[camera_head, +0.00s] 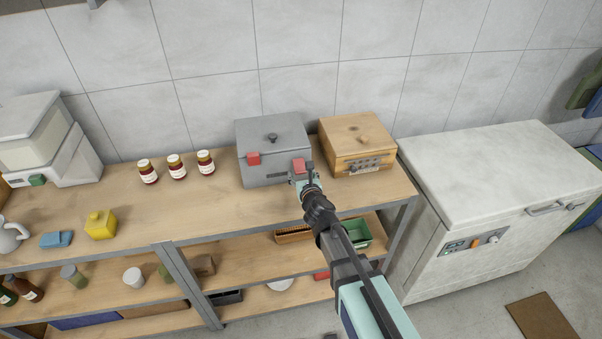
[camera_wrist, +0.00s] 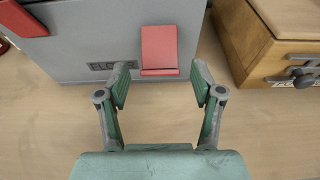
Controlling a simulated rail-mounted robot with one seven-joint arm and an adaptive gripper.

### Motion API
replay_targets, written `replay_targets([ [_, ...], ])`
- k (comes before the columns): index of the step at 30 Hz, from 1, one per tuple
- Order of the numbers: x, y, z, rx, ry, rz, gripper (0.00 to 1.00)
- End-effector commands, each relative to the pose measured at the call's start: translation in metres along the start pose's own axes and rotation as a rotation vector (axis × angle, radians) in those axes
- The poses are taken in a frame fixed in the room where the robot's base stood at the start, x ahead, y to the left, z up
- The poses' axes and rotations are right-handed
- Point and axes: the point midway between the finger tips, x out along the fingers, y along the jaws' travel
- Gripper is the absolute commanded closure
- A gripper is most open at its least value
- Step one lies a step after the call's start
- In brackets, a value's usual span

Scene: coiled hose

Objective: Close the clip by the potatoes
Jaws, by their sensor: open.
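A grey metal box (camera_head: 270,170) with a round dark lid knob stands on the wooden counter. Its front carries two red clips: the left one (camera_head: 253,158) and the right one (camera_head: 298,165). In the wrist view the right clip (camera_wrist: 159,46) is straight ahead between the fingers, and the left clip (camera_wrist: 22,18) is at the upper left corner, tilted. A dark label (camera_wrist: 104,66) on the box is partly hidden by a finger. My gripper (camera_wrist: 160,82) is open and empty, just in front of and below the right clip. No potatoes are recognisable.
A wooden box (camera_head: 358,148) with a latch on its front stands close on the right. Three jars (camera_head: 176,167) stand to the left. A white chest freezer (camera_head: 500,185) is beyond the counter's right end.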

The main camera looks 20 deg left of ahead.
Motion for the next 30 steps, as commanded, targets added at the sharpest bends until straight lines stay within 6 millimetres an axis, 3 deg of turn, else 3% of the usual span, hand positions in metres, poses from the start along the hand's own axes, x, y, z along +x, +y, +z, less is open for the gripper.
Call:
replay_targets([
  [9,-0.065,0.000,0.000,0.000,0.000,0.000,0.33],
  [15,-0.092,0.000,0.000,0.000,-0.001,0.000,0.33],
  [30,-0.101,0.000,0.000,0.000,-0.001,0.001,0.33],
])
